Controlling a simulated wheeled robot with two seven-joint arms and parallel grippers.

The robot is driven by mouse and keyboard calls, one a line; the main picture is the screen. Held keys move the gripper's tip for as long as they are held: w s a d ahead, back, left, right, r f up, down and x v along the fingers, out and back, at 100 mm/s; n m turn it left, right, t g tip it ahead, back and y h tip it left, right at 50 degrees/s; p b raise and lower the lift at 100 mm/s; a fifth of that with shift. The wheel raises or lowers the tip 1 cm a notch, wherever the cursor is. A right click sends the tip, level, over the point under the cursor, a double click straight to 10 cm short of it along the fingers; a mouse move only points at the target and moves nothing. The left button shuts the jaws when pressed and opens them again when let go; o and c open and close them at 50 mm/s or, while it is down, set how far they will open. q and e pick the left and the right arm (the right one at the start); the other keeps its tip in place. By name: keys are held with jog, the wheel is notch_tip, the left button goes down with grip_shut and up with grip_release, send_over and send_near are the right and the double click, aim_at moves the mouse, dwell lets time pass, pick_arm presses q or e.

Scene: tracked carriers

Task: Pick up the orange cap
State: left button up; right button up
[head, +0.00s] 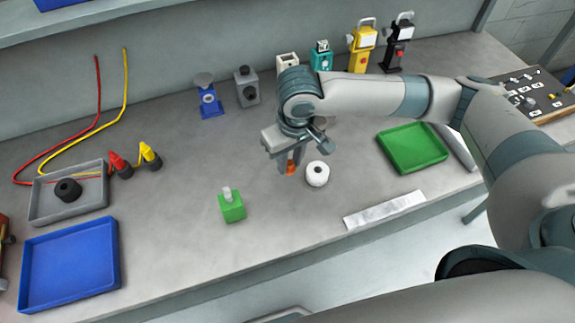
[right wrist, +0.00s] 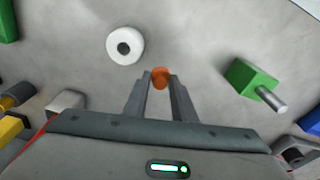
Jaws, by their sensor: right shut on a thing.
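The orange cap (head: 291,168) is small and round and sits between the fingertips of my right gripper (head: 289,166), over the middle of the grey bench. The right wrist view also shows the orange cap (right wrist: 160,77), with a finger of the right gripper (right wrist: 160,82) on each side of it. The right gripper is shut on the cap. I cannot tell whether the cap still touches the bench. My left gripper is not in view.
A white roll (head: 317,174) stands close to the right of the gripper. A green block with a pin (head: 231,207) stands to the front left. A green tray (head: 412,148) lies to the right, a blue tray (head: 70,264) at the front left. Bench between is clear.

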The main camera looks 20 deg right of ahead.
jog(key=s+d+r+p, duration=0.2)
jog(key=s+r, duration=0.4)
jog(key=s, duration=0.4)
jog(key=shift+s+r, duration=0.15)
jog(key=shift+s, duration=0.05)
dwell(0.3)
